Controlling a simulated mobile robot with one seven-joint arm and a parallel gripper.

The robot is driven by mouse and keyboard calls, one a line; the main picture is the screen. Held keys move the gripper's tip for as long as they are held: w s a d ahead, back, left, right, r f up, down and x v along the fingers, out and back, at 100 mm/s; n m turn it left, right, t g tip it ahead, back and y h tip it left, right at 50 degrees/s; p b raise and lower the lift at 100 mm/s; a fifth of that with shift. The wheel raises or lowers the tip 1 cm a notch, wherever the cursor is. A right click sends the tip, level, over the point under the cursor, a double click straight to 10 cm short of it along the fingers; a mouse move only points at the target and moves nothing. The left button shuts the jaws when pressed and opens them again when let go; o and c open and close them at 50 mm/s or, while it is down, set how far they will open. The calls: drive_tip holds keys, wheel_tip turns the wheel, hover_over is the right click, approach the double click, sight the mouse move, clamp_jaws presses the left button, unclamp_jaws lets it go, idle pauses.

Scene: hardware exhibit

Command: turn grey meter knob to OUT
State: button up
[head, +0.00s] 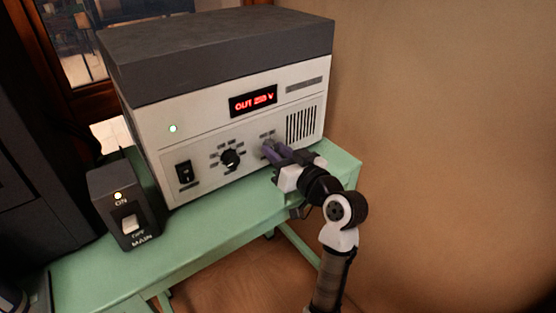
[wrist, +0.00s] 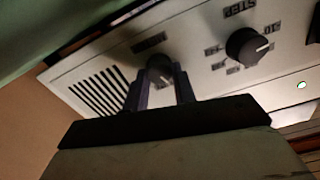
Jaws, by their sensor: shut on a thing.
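The grey meter knob (head: 268,143) is on the right part of the white front panel of a bench unit, mostly hidden by my gripper in the head view. In the wrist view the grey knob (wrist: 157,67) sits between my two purple-grey fingers. My gripper (head: 271,151) is shut on this knob; its fingers (wrist: 160,84) reach it from below in the wrist view. The red display (head: 253,101) above reads OUT, with smaller blurred characters and a V. The knob's pointer and its labels are too small or covered to read.
A black knob (head: 230,159) with labels around it is left of the grey knob; it also shows in the wrist view (wrist: 248,46). A black rocker switch (head: 184,173) is further left. A dark MAIN switch box (head: 124,205) stands on the green table (head: 200,229).

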idle(0.4)
drive_tip(key=o, duration=1)
drive_tip(key=b+v, duration=0.2)
drive_tip(key=v, duration=1.2)
